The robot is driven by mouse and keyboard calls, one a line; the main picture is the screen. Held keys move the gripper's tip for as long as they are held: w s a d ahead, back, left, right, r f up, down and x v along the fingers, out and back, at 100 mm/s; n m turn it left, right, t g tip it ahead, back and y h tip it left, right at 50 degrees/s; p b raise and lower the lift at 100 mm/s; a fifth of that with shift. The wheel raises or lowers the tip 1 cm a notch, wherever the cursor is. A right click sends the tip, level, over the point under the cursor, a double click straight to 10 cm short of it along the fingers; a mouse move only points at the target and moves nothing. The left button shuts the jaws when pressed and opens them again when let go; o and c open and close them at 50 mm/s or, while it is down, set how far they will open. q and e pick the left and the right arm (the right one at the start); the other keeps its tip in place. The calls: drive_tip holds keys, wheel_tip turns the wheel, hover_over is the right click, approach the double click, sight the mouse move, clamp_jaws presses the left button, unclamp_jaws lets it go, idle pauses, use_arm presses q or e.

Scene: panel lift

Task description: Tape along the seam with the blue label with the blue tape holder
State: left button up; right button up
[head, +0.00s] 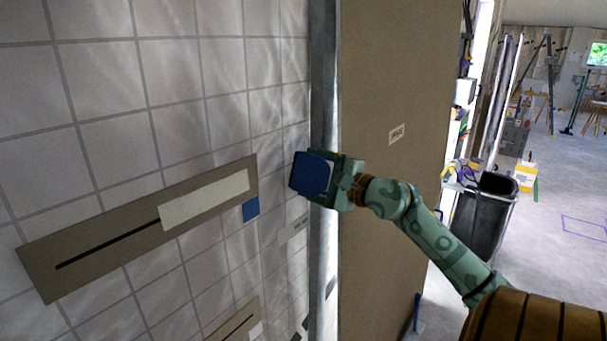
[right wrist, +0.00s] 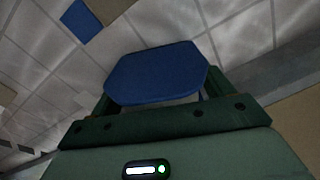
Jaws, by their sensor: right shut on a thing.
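My right gripper (head: 332,180) is shut on the blue tape holder (head: 311,172), in front of the tiled wall near the metal post. In the right wrist view the blue tape holder (right wrist: 158,75) fills the space between the fingers. The blue label (head: 251,209) is on the wall just below the right end of a brown board (head: 90,262). The board's dark seam (head: 105,244) shows on its left part. A cream strip (head: 205,200) covers the right part. The holder is to the right of the board and apart from it. The left gripper is out of view.
A second brown board (head: 234,326) is cut off at the bottom, with a pale label beside it. A vertical metal post (head: 324,70) and a brown panel (head: 400,70) stand right of the tiles. A black bin (head: 485,215) stands farther right on open floor.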

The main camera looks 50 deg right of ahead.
sight(329, 179)
drive_tip(key=shift+s, duration=0.4)
drive_tip(key=shift+s+d+f+b, duration=0.15)
drive_tip(key=shift+s+b, duration=0.35)
drive_tip(key=shift+s, duration=1.05)
drive_tip(key=shift+r, duration=0.2)
